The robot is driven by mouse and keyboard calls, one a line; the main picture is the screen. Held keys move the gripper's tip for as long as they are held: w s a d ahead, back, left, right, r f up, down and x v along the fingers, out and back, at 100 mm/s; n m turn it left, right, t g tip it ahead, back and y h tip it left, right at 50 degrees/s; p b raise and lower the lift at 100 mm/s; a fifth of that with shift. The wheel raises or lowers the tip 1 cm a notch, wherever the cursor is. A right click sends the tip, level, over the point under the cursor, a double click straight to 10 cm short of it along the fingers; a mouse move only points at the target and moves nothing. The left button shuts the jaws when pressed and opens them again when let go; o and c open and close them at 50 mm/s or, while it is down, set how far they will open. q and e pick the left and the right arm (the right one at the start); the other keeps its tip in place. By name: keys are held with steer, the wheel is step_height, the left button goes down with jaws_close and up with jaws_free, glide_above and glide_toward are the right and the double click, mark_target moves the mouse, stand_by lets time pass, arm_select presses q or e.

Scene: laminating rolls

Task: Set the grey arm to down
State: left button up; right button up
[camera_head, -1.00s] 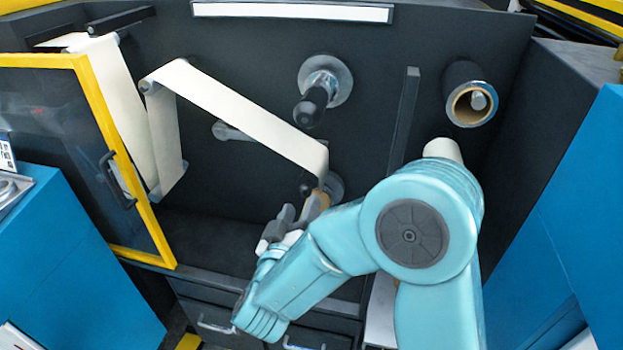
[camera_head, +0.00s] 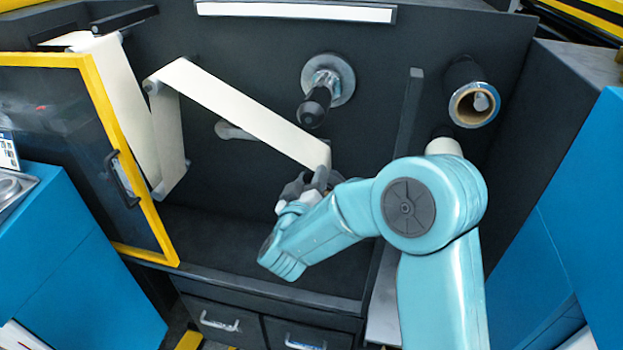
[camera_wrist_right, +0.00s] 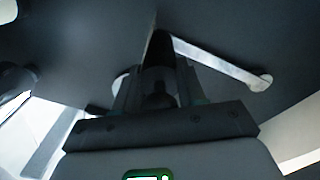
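The grey arm (camera_head: 232,131) is a short light bar on the dark machine panel, partly hidden behind the cream web (camera_head: 245,112). It lies close to level, and its right end is hidden. My right gripper (camera_head: 318,180) is at the lower right end of the web, right of and below the visible part of the arm. The right wrist view shows its dark fingers (camera_wrist_right: 155,88) apart, with a dark rounded thing between them; I cannot tell whether they grip it. A light grey bar (camera_wrist_right: 220,64) lies beyond them. My left gripper is not in view.
A black-handled spindle (camera_head: 316,100) sticks out above my right gripper. A cored roll (camera_head: 470,95) is at the upper right. The yellow-framed door (camera_head: 108,150) stands open at the left. Drawers (camera_head: 250,325) are below. The shelf (camera_head: 225,240) in front is clear.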

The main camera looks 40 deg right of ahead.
jaws_close()
steer(key=f+m+b, duration=0.1)
steer(key=f+b, duration=0.2)
steer(key=w+f+m+b, duration=0.1)
steer(key=f+b, duration=0.2)
steer(key=b, duration=0.1)
steer(key=a+f+m+b, duration=0.1)
steer(key=f+b, duration=0.3)
steer(key=shift+w+f+m, duration=0.1)
steer(key=shift+w+m, duration=0.05)
steer(key=shift+m, duration=0.25)
steer(key=shift+w+a+f+m, duration=0.15)
steer(key=shift+a+f+m, duration=0.05)
steer(key=shift+m, duration=0.1)
steer(key=o, duration=0.9)
jaws_free()
steer(key=shift+r, duration=0.1)
